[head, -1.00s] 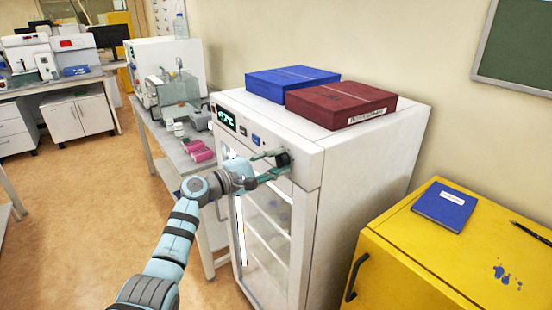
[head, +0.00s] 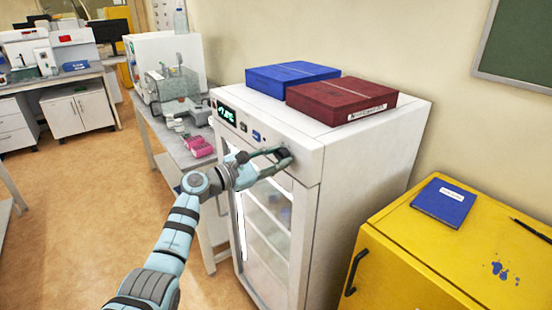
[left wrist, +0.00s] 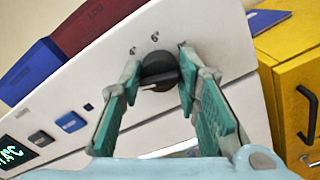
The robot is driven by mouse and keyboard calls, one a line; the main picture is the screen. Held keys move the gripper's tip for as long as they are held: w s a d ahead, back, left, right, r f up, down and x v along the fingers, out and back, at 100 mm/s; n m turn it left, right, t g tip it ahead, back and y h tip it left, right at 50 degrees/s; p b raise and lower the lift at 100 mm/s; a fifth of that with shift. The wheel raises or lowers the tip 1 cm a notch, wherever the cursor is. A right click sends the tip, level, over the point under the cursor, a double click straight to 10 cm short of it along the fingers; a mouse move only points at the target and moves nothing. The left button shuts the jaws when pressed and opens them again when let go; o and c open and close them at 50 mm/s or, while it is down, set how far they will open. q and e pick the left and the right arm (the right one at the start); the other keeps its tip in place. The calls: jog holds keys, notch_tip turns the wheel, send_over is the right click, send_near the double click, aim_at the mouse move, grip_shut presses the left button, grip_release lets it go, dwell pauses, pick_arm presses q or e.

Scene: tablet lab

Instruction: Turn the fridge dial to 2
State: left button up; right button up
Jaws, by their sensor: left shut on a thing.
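The white fridge (head: 365,165) stands in the middle of the head view, with a glass door below its control panel. Its dark round dial (left wrist: 160,68) sits on the panel, with small numbers around it that I cannot read surely. My left gripper (head: 281,160) reaches the dial from the left. In the left wrist view my left gripper (left wrist: 159,76) has one finger on each side of the dial and is shut on it. The fingers partly hide the dial in the head view. My right gripper is not in view.
A blue box (head: 288,75) and a dark red box (head: 340,102) lie on the fridge top. The panel has a lit display (head: 226,114) and buttons. A yellow cabinet (head: 400,240) stands at the right, a bench with equipment at the left.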

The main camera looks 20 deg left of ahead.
pick_arm(q)
jog(key=shift+f, duration=0.1)
dwell(0.4)
jog(key=o, duration=1.2)
jog(key=shift+c, duration=0.2)
jog(key=shift+a, duration=0.1)
jog(key=v, duration=1.2)
